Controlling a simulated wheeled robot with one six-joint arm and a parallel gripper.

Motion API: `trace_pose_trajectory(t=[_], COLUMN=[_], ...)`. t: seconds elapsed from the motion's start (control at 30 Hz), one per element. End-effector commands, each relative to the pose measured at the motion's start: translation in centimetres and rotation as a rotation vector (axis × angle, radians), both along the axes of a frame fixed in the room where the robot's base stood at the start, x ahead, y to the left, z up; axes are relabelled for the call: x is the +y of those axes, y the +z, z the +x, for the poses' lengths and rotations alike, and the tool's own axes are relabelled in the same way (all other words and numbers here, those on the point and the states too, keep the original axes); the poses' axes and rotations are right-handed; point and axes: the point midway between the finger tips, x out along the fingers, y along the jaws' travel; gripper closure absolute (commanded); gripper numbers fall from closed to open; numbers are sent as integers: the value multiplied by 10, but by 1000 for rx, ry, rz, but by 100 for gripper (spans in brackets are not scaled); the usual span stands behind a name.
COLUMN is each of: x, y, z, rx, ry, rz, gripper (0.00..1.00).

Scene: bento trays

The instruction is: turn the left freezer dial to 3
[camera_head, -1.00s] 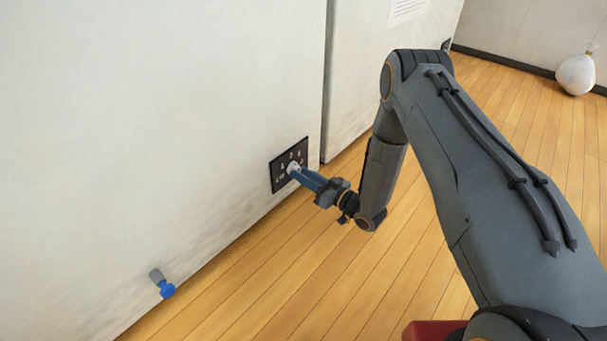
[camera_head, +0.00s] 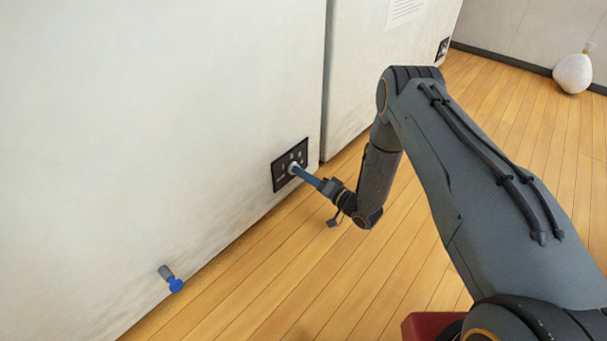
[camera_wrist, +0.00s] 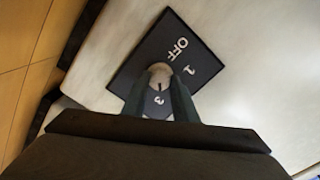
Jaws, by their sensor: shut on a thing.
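The left freezer's dial plate (camera_head: 278,178) is a black square low on the white freezer front. Its pale round knob (camera_wrist: 160,69) sits between the fingers of my gripper (camera_wrist: 160,84), which is shut on it. In the wrist view the plate (camera_wrist: 203,62) shows OFF, 1 and 3. The 3 lies between my fingers, just below the knob. A small dark mark on the knob's edge faces the 3. No 2 is visible; the right finger covers part of the plate there. In the head view my gripper (camera_head: 297,171) reaches the knob from the right.
A grey and blue valve-like fitting (camera_head: 171,279) sticks out low on the freezer front at left. A second white freezer (camera_head: 375,70) stands to the right with its own dark plate (camera_head: 443,48). The wooden floor (camera_head: 290,270) is clear.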

Motion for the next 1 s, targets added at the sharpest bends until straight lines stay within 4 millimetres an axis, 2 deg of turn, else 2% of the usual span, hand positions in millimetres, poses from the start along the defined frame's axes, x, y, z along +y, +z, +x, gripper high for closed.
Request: trace_pose_trajectory(t=[0.6,0.63,0.73,1.0], x=[1,1,1,-1], y=[-1,-1,-1,0], z=[-2,-2,-2,-1], rx=[41,41,41,38], ry=[3,3,3,-1], rz=[29,29,29,29], gripper=[96,72,56,55])
